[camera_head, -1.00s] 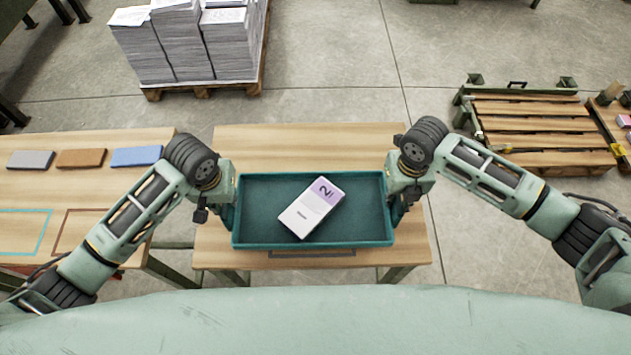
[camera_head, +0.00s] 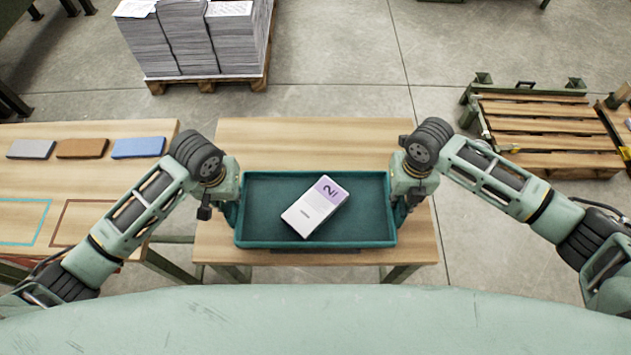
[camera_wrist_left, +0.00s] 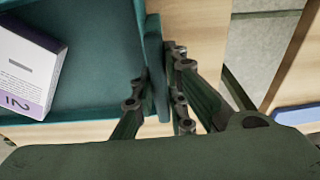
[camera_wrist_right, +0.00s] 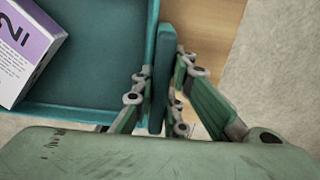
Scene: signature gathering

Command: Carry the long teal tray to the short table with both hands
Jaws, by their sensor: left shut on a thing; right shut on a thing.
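The long teal tray (camera_head: 270,238) is level in the head view, over the short wooden table (camera_head: 300,135). A white and purple box marked 2 (camera_head: 315,207) lies inside it, tilted to the tray's sides. My left gripper (camera_head: 232,212) is shut on the tray's left end wall; the left wrist view shows its fingers (camera_wrist_left: 158,105) on both sides of that wall. My right gripper (camera_head: 400,208) is shut on the right end wall, with its fingers (camera_wrist_right: 160,100) either side of it in the right wrist view. I cannot tell whether the tray touches the table.
A longer table (camera_head: 30,190) on the left holds grey (camera_head: 31,149), brown (camera_head: 82,148) and blue (camera_head: 138,147) blocks and coloured outlines. A pallet of paper stacks (camera_head: 195,45) stands behind. A slatted wooden pallet (camera_head: 545,125) is at right. Floor is clear between.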

